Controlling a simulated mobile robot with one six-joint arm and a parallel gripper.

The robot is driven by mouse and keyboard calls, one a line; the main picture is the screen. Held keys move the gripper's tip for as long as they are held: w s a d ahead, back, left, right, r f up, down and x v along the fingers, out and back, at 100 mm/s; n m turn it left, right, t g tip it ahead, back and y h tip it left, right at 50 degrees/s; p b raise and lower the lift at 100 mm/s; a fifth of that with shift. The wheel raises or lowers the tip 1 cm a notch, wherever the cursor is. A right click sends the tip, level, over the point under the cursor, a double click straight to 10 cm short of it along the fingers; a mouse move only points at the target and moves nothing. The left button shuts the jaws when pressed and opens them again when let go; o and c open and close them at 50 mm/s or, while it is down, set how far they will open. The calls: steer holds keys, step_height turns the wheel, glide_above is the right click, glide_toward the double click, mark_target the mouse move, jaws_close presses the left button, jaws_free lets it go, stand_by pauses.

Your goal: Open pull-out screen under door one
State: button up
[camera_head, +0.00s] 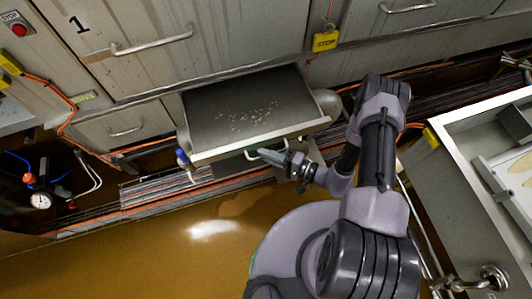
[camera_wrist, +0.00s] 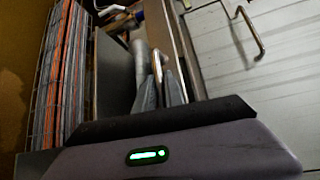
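Door one (camera_head: 190,45), a grey panel marked "1" with a bar handle (camera_head: 150,42), is shut. Under it the pull-out screen (camera_head: 230,100) stands well out from the cabinet, a dark shallow tray with pale crumbs on it and a light front edge. My gripper (camera_head: 268,155) is at the screen's front, at its handle (camera_head: 250,154). In the wrist view the fingers (camera_wrist: 160,88) are close together with a pale bar between them, which looks like the handle. The fingers partly hide the grip.
A smaller panel with a handle (camera_head: 125,131) is at lower left. A blue-capped bottle-like item (camera_head: 184,162) is by the screen's left front corner. Orange cables and pipes run along the floor. A white-rimmed table (camera_head: 455,150) stands at right. Brown floor is open in front.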

stand_by(0.4)
steer(key=p+v, duration=0.3)
steer(key=v, duration=1.4)
steer(key=shift+s+d, duration=0.15)
steer(key=shift+s, duration=0.1)
steer(key=w+r+n+g+h, duration=0.2)
steer(key=r+g, duration=0.2)
steer(key=r, duration=0.6)
steer(key=w+r+n+g+h, duration=0.2)
steer(key=w+r+g+h, duration=0.15)
steer(key=r, duration=0.75)
steer(key=s+a+r+t+h, duration=0.2)
steer(key=s+r, duration=0.1)
steer(key=r, duration=0.4)
steer(key=s+a+r+t+h, duration=0.1)
steer(key=s+a+r+h, duration=0.1)
steer(key=r, duration=0.4)
steer(key=s+a+r+m+t+h, duration=0.1)
steer(key=s+a+r+t+h, duration=0.1)
steer(key=s+r, duration=0.3)
step_height(320, 180, up, 3)
steer(key=shift+a+f+t+h+b, duration=0.2)
steer(key=shift+a+t+h+b, duration=0.15)
steer(key=shift+a+h+b, duration=0.1)
